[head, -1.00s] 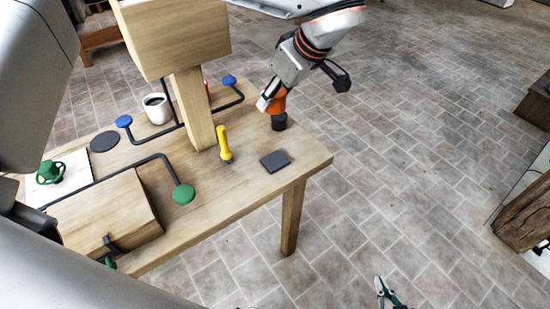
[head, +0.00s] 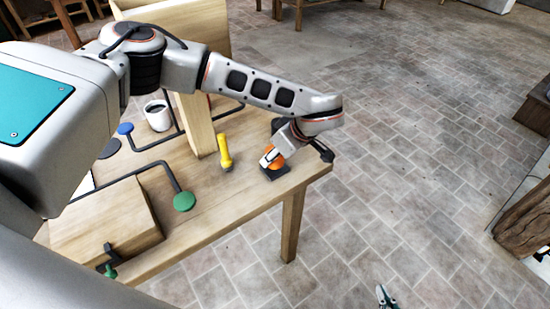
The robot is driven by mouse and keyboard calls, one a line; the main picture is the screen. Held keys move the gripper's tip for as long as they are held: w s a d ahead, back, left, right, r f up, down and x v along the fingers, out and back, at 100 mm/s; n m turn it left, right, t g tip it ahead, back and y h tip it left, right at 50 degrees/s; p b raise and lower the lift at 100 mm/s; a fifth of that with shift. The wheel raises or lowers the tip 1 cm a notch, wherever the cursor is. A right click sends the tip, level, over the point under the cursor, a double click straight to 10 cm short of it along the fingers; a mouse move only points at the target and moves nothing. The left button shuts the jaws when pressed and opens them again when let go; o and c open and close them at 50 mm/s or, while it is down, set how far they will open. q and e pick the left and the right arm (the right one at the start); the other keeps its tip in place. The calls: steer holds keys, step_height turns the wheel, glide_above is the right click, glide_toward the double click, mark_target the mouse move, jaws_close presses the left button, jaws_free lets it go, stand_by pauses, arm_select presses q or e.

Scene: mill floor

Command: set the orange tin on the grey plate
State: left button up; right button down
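The grey plate (head: 284,173) is a small dark square directly below the tin. The tin's underside looks at or just above the plate; I cannot tell whether it touches.
A green disc (head: 184,201) on a dark bent bar and a white mug (head: 158,115) are further left.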

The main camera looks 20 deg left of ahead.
arm_select(q)
steer(key=shift+f, duration=0.9)
steer(key=shift+f, duration=0.2)
steer(key=o, duration=1.2)
steer(key=shift+r, duration=0.25)
steer(key=b+v, duration=0.1)
steer(key=v, duration=1.1)
